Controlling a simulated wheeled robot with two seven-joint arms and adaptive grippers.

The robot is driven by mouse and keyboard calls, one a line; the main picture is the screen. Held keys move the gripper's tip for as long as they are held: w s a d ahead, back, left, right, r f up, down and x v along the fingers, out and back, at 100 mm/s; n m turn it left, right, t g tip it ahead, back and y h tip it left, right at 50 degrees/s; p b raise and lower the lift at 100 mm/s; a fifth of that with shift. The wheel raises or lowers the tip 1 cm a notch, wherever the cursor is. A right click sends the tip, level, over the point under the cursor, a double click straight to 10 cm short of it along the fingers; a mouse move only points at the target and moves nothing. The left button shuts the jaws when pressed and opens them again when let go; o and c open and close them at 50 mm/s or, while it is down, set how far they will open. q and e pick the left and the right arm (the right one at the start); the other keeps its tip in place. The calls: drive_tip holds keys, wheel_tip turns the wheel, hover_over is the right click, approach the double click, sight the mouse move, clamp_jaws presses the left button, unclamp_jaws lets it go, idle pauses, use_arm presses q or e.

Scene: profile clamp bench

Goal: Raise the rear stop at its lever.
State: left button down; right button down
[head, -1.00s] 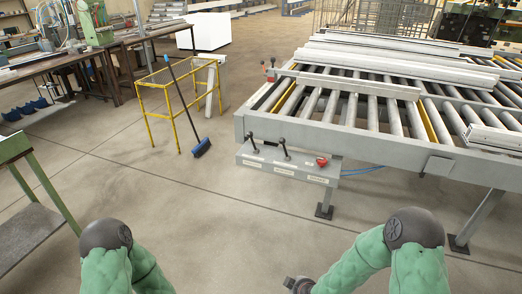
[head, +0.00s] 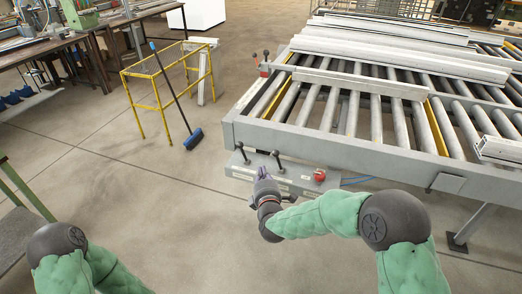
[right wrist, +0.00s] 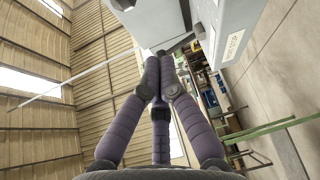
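A grey control box (head: 298,179) hangs below the near left corner of the roller bench, with two black-knobbed levers, the left one (head: 241,152) and the right one (head: 277,161), and a red button (head: 319,175). Its labels are too small to read, so I cannot tell which lever serves the rear stop. My right gripper (head: 262,173) is in front of the box, near the right lever; contact cannot be told. In the right wrist view its purple fingers (right wrist: 160,64) converge at the tips, with nothing visible between them. My left gripper is out of view.
The roller bench (head: 300,138) carries long metal profiles (head: 400,52). Red-based levers (head: 262,64) stand at its left edge. A yellow frame (head: 137,108) and a blue broom (head: 193,139) stand to the left. The floor between them and the box is clear.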

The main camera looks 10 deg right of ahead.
sight(278, 161)
drive_tip(key=shift+r, duration=0.15)
drive_tip(key=shift+w, duration=0.1)
drive_tip(key=w+b, duration=0.1)
drive_tip(key=w, duration=0.2)
drive_tip(key=w+b, duration=0.1)
drive_tip(key=w, duration=0.2)
drive_tip(key=w+d+f+b, duration=0.1)
drive_tip(key=w, duration=0.3)
drive_tip(key=shift+d+f+b, duration=0.1)
drive_tip(key=shift+b, duration=0.25)
drive_tip(key=shift+s+d+r+b, duration=0.25)
drive_tip(key=shift+s+d+b, duration=0.05)
drive_tip(key=shift+s+d, duration=0.35)
drive_tip(key=shift+s+d+r+b, duration=0.25)
drive_tip(key=shift+s+d+b, duration=0.2)
drive_tip(key=shift+s+d, duration=0.35)
drive_tip(key=shift+s+a, duration=0.1)
